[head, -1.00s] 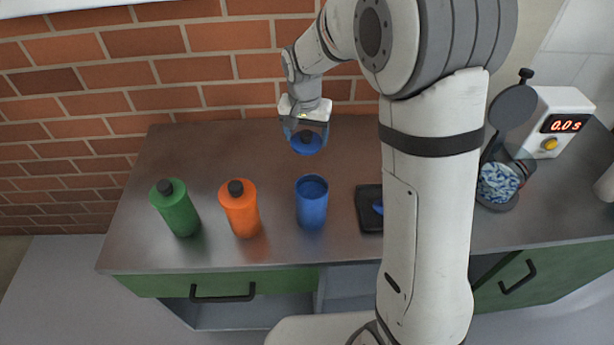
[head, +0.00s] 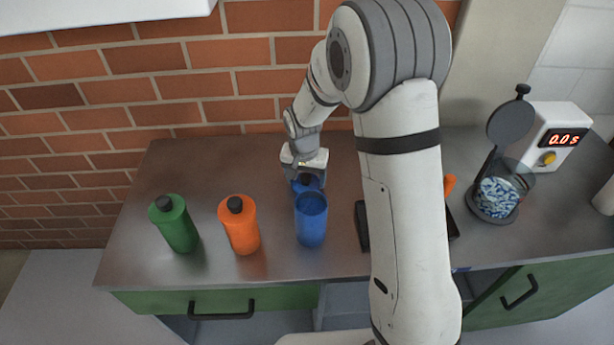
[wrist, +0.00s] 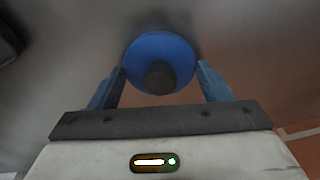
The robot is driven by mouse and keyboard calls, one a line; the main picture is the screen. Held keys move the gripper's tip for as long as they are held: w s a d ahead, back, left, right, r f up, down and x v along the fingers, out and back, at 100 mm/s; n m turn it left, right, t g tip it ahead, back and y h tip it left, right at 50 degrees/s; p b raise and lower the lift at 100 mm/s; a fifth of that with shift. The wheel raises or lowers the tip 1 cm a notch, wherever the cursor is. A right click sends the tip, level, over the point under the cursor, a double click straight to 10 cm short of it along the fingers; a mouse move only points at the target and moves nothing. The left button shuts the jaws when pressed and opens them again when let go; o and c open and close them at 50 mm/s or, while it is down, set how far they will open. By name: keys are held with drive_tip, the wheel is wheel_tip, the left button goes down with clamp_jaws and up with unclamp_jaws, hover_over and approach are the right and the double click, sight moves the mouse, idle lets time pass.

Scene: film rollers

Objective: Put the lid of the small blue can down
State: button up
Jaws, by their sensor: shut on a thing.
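The small blue can (head: 311,222) stands upright and without its lid on the counter, right of the orange bottle. Its blue lid (head: 303,184), with a dark knob, is just behind the can in the head view, partly hidden by the can's rim. My gripper (head: 305,178) points down and is shut on the lid. In the wrist view the round blue lid (wrist: 148,50) and its dark knob show between the blue fingers of my gripper (wrist: 161,72). The lid is low over the counter; I cannot tell whether it touches.
A green bottle (head: 177,228) and an orange bottle (head: 241,228) stand left of the can. A black tray (head: 362,225) lies to the right, partly behind my arm. A tank with its lid raised (head: 495,198) and a timer (head: 555,135) stand farther right. A brick wall (head: 150,95) rises behind.

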sight(304, 180)
drive_tip(key=o, duration=1)
wheel_tip(304, 180, up, 11)
drive_tip(key=s, duration=0.1)
drive_tip(key=s+d+r+n, duration=0.1)
drive_tip(key=s+d+r, duration=0.1)
drive_tip(key=s+d, duration=0.2)
drive_tip(key=s+d+r+n, duration=0.1)
drive_tip(key=s+d+r, duration=0.1)
drive_tip(key=s, duration=0.9)
drive_tip(key=s+d+r+n+t, duration=0.1)
drive_tip(key=s+d+r, duration=0.1)
drive_tip(key=s+d, duration=0.3)
drive_tip(key=s, duration=0.3)
drive_tip(key=shift+s+d+r, duration=0.25)
drive_tip(key=shift+d+r, duration=0.1)
